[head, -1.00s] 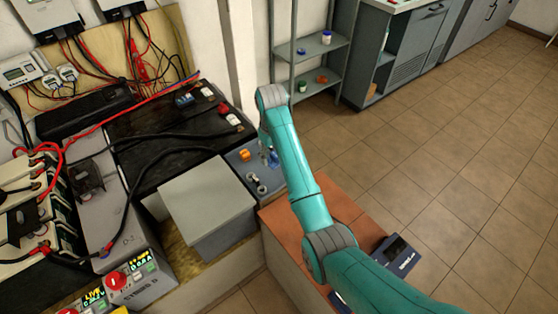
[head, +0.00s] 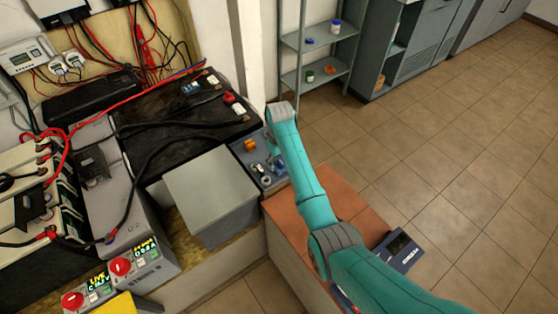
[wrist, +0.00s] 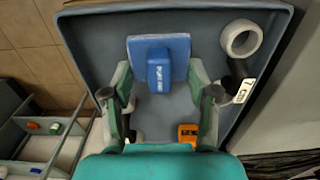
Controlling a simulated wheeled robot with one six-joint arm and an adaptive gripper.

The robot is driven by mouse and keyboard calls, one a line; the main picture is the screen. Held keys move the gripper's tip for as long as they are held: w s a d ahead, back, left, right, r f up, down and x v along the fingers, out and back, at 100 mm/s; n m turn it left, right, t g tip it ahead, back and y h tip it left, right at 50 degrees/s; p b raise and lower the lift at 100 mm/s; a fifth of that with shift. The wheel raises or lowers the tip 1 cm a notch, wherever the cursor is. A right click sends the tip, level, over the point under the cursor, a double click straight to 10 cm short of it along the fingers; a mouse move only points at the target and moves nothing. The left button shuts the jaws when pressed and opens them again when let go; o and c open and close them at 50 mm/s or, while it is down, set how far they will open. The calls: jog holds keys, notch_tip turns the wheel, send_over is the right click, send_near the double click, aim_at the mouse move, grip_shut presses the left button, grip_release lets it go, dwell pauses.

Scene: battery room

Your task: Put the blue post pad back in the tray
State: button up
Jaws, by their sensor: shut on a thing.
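The blue post pad (wrist: 158,70) has a flat square plate and a darker blue raised block with small lettering. My gripper (wrist: 160,82) is shut on it, with a finger at each side. In the wrist view the pad is over the grey-blue tray (wrist: 95,45), inside its rim outline; I cannot tell whether it touches the floor of the tray. In the head view the tray (head: 268,181) stands at the end of the bench, and my arm hides most of the gripper. Only a small bit of blue shows there beside the arm.
The tray also holds an orange item (wrist: 187,133), a pale ring like a tape roll (wrist: 241,39) and a dark cylinder with a white label (wrist: 245,90). A grey box (head: 212,190) and a black battery (head: 175,130) stand close beside the tray.

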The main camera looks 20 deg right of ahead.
jog(key=shift+f, duration=0.15)
jog(key=o, duration=1.1)
notch_tip(320, 180, up, 12)
jog(key=shift+r, duration=0.2)
